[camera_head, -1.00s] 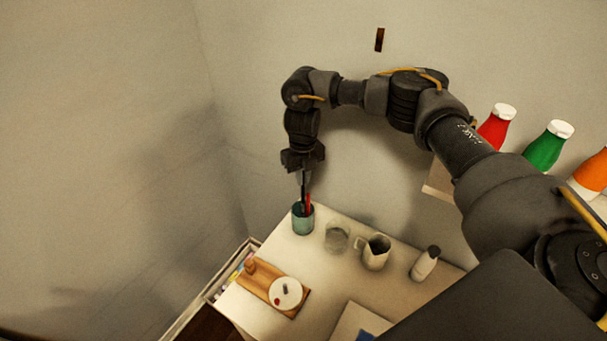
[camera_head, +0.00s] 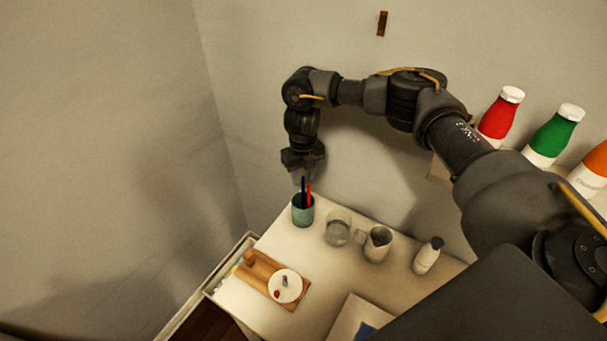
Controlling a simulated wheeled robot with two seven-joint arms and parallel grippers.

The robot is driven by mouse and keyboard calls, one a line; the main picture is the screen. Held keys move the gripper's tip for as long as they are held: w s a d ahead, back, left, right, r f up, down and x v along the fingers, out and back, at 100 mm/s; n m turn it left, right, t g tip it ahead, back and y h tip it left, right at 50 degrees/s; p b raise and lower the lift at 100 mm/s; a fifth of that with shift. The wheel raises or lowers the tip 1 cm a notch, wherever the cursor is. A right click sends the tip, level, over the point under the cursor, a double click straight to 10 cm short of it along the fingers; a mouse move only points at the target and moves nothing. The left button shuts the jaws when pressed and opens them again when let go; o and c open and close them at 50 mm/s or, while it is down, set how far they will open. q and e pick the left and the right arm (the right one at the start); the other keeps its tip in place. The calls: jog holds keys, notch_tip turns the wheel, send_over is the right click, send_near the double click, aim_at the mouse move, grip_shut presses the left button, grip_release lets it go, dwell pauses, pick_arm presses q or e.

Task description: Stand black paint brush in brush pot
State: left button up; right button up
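The brush pot (camera_head: 302,216) is a small teal cup standing upright at the back left corner of the white table. The black paint brush (camera_head: 303,188) stands in the pot, its upper end just under my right gripper. A red brush (camera_head: 309,191) stands in the pot beside it. My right gripper (camera_head: 300,174) points down directly above the pot. Its fingertips are small and blurred, so I cannot tell whether they are open or touching the brush. My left gripper is not in view.
To the right of the pot stand a glass jar (camera_head: 338,230), a pale jug (camera_head: 376,245) and a white bottle (camera_head: 427,257). A wooden board (camera_head: 257,273) with a white round palette (camera_head: 285,286) lies in front. Red, green and orange bottles stand on a shelf at right.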

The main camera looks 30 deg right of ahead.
notch_tip(320, 180, up, 11)
jog(key=b, duration=0.1)
dwell(0.6)
jog(key=shift+w+f, duration=0.1)
dwell(0.6)
